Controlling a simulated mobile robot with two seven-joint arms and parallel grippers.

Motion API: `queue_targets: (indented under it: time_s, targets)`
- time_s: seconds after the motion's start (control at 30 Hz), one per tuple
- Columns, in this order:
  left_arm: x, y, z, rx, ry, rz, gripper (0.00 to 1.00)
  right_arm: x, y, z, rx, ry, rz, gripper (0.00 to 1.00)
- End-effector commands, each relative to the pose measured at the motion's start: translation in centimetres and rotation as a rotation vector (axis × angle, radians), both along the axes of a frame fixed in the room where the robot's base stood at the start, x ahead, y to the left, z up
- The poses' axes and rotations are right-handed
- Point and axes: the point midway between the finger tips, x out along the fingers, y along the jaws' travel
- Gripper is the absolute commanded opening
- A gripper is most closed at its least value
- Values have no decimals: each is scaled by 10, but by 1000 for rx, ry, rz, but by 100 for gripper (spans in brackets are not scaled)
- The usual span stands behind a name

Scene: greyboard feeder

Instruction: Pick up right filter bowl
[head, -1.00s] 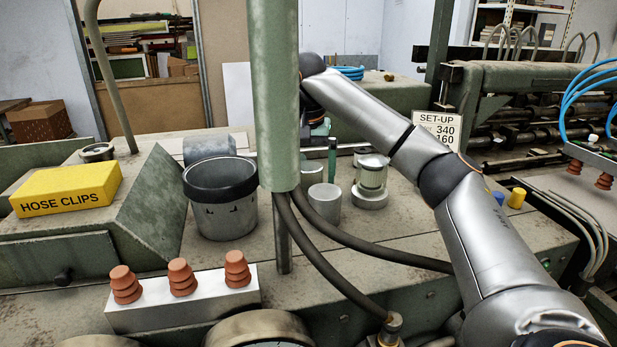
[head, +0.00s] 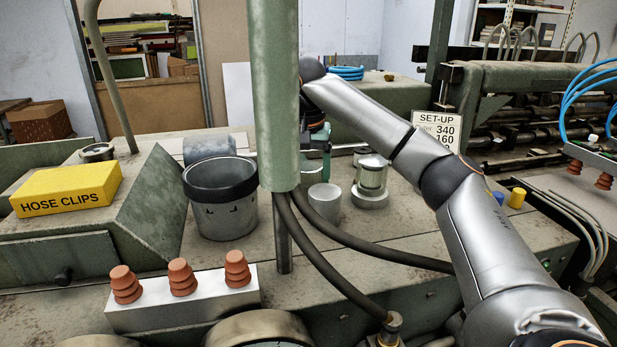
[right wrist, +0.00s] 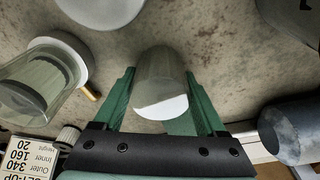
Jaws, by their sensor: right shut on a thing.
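A smoky grey cylinder with a pale end, which I take as the right filter bowl (right wrist: 161,82), stands between the green fingers of my right gripper (right wrist: 160,98) in the right wrist view. The fingers are shut on its sides. In the head view the green post hides most of this gripper; one green finger (head: 326,163) shows just right of the post. I cannot tell whether the bowl touches the surface under it. My left gripper is out of view.
A pale cup (head: 325,203) stands in front of the gripper. A clear jar on a round base (head: 371,181) stands to its right. The green post (head: 272,95), dark hoses (head: 345,233) and grey bucket (head: 222,200) crowd the near side.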

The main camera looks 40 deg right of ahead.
Motion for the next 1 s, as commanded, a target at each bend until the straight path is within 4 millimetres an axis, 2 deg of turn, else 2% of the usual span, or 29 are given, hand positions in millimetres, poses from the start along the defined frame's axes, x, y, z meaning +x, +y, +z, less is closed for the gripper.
queue_targets:
  time_s: [0.3, 0.47, 0.67, 1.0]
  targets:
    - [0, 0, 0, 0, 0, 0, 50, 0, 0, 1, 0, -1, 0, 19]
    - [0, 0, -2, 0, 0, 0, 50, 1, 1, 9, 0, -4, 0, 19]
    - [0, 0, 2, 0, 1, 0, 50, 0, 0, 37, -1, -5, -1, 19]
    - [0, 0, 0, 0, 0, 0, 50, -36, 10, 78, -3, -6, -1, 19]
